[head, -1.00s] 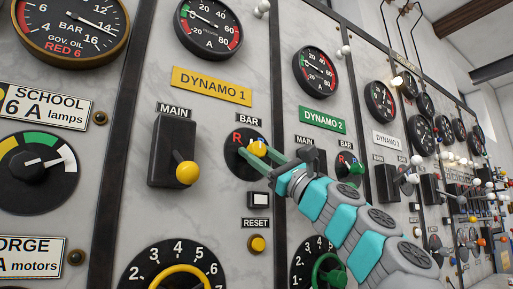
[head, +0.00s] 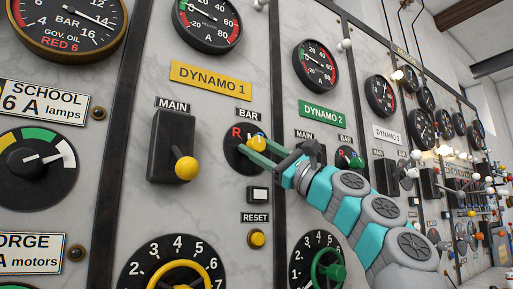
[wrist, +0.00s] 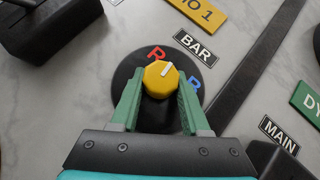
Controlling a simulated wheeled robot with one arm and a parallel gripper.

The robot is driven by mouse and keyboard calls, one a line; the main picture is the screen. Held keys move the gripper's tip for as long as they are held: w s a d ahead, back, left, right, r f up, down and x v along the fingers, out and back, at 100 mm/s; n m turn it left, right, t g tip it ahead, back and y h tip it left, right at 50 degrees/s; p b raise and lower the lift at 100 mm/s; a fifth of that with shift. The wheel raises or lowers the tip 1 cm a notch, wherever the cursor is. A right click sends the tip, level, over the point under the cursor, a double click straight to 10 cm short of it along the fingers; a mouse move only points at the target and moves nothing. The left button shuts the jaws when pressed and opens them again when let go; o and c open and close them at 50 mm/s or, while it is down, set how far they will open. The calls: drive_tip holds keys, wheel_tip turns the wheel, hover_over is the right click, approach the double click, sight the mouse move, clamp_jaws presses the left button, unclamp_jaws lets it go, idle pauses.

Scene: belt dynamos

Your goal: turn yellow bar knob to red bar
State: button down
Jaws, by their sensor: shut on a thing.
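The yellow bar knob (wrist: 161,79) sits on a round black dial under the BAR label of DYNAMO 1; it also shows in the head view (head: 256,142). Its white pointer mark points between the red R (wrist: 156,54) and the blue B (wrist: 195,85). The red R also shows at the dial's upper left in the head view (head: 236,132). My gripper (wrist: 161,84) is shut on the knob, with one green finger on each side of it. The fingers cover parts of the dial.
The DYNAMO 1 main lever (head: 186,167) with its yellow ball stands out left of the dial. A yellow reset button (head: 257,238) and a yellow handwheel (head: 178,280) are below. The green DYNAMO 2 bar knob (head: 357,161) is right, close behind my arm.

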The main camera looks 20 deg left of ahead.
drive_tip(key=shift+c, duration=1.9)
unclamp_jaws()
drive_tip(key=b+v, duration=0.3)
drive_tip(key=v, duration=0.4)
drive_tip(key=shift+d+f+b, duration=0.2)
drive_tip(key=shift+d+b, duration=0.05)
drive_tip(key=shift+b, duration=0.05)
drive_tip(key=shift+s, duration=0.1)
